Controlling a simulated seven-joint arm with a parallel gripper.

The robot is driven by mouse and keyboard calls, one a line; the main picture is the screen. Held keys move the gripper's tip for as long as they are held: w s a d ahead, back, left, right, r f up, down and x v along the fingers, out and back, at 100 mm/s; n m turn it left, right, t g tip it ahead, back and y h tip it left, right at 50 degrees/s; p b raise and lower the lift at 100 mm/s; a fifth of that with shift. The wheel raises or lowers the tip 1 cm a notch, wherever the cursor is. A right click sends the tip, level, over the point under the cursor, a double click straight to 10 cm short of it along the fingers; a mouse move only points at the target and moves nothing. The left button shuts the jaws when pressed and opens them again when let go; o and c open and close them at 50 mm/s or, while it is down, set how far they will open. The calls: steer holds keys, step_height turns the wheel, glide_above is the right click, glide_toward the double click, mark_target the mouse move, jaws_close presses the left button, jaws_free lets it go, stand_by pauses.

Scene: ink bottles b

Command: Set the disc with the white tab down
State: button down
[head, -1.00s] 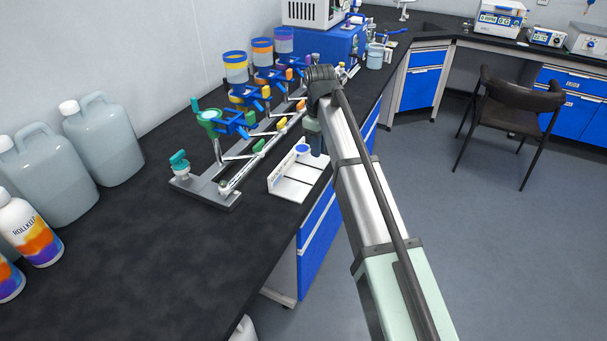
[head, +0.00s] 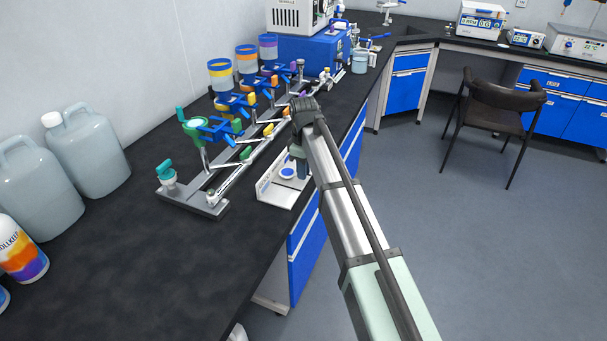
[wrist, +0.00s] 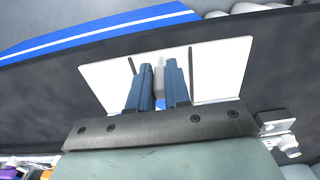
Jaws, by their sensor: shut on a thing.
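My gripper (head: 302,176) points down over the white tray (head: 270,192) at the bench's front edge. In the wrist view its two blue fingers (wrist: 154,66) are shut on the pale tab (wrist: 159,82) of the disc. A small bit of blue disc (wrist: 160,104) shows between the fingers. In the head view a blue disc with a pale rim (head: 287,172) shows just left of the fingers, low over the tray. I cannot tell whether it touches the tray. The tray also fills the middle of the wrist view (wrist: 105,75) and has dark slots.
A filter rack (head: 205,203) with coloured valves and several cups stands left of and behind the tray. Big grey jugs (head: 88,160) stand at the left by the wall. The dark bench (head: 150,265) is clear in front of the rack.

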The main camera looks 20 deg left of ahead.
steer(key=shift+f, duration=0.95)
steer(key=shift+f, duration=0.1)
steer(key=c, duration=1.1)
jaws_free()
step_height(320, 180, up, 12)
steer(key=shift+r, duration=0.1)
